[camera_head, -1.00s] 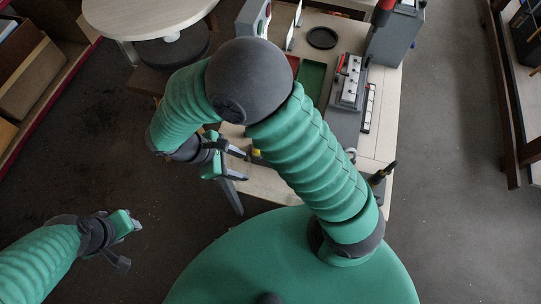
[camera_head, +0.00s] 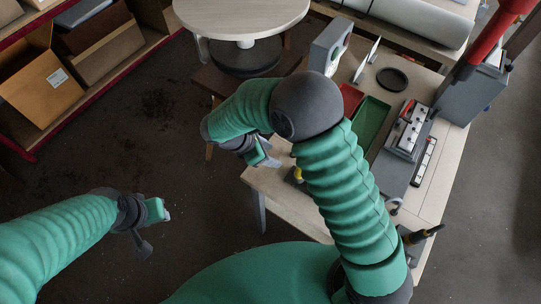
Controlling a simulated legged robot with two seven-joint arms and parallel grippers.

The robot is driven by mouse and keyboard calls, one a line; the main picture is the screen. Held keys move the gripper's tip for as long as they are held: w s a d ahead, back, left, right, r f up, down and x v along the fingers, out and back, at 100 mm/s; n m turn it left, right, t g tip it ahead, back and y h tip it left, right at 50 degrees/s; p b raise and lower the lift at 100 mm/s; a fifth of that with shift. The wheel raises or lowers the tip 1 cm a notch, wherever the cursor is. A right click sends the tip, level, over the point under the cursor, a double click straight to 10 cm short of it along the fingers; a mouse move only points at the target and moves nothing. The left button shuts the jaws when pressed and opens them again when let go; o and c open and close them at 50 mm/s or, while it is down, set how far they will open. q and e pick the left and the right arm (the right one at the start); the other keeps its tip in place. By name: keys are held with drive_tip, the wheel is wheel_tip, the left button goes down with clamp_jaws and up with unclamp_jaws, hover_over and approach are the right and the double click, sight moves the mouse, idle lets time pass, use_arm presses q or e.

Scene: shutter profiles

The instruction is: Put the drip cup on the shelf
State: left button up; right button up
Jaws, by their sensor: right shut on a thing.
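My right gripper (camera_head: 262,156) hangs just off the left edge of the workbench, its jaws partly hidden by my own arm. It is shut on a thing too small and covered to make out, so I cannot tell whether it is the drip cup. My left gripper (camera_head: 151,222) is over bare floor at the lower left, away from everything; its jaws are too unclear to read. A low wooden shelf with a red edge (camera_head: 60,130) is at the upper left, with open cardboard boxes (camera_head: 42,85) on it. Neither gripper is near it.
The workbench (camera_head: 277,192) carries a black round dish (camera_head: 392,79), a green tray (camera_head: 371,120) and a grey device with switches (camera_head: 411,128). A round pale table (camera_head: 240,15) stands at the top. Dark floor (camera_head: 130,145) between shelf and bench is clear.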

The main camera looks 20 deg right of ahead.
sight(272, 154)
drive_tip(key=shift+w+d+f, duration=0.15)
drive_tip(key=shift+w+f, duration=0.05)
drive_tip(key=shift+f, duration=0.7)
drive_tip(key=shift+w+d+f, duration=0.1)
drive_tip(key=shift+w+f, duration=0.05)
drive_tip(key=shift+f, duration=0.75)
drive_tip(key=o, duration=1.3)
drive_tip(key=shift+o, duration=0.2)
